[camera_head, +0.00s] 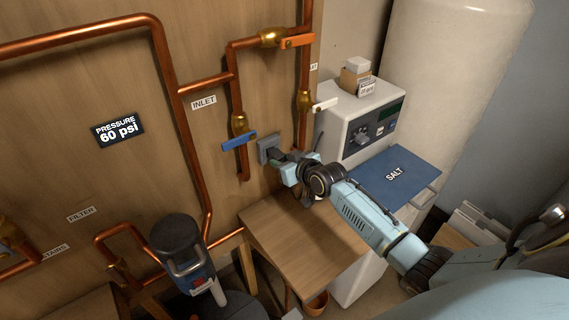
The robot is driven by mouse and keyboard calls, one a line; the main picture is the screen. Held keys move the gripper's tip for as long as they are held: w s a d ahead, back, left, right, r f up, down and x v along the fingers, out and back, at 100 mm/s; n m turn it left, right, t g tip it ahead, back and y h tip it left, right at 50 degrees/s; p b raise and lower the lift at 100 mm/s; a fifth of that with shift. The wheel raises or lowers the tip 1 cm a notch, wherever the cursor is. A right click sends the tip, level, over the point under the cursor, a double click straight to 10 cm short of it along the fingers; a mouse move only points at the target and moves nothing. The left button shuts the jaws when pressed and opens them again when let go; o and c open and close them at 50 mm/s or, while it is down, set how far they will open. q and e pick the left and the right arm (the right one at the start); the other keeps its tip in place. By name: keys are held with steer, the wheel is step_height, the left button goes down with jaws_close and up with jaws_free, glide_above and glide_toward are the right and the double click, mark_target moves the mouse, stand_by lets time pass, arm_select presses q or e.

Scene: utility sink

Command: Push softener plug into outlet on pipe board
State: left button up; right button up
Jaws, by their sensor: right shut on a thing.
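My right gripper (281,162) reaches in from the right and is shut at the pipe board (70,125), just right of the blue valve lever. A grey outlet box (266,147) on the board shows right at its fingertips. The softener plug is in the jaws, mostly hidden by the fingers and small in view. I cannot tell whether its prongs are in the outlet or just in front of it. The white softener (340,130) stands to the right, with a control panel and blue salt lid (399,176). My left gripper is not in view.
Copper pipes (180,135) run along the board. The blue lever (238,140), white lever (325,104) and orange lever (297,41) stick out near my right gripper. A bare wooden surface (300,240) lies below the arm. A dark-and-blue device (185,262) stands at lower left.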

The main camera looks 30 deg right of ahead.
steer(key=shift+w, duration=0.45)
steer(key=o, duration=1.1)
steer(key=v, duration=1.3)
steer(key=shift+s+a+r, duration=0.1)
steer(key=shift+s+r, duration=0.05)
steer(key=shift+r, duration=0.05)
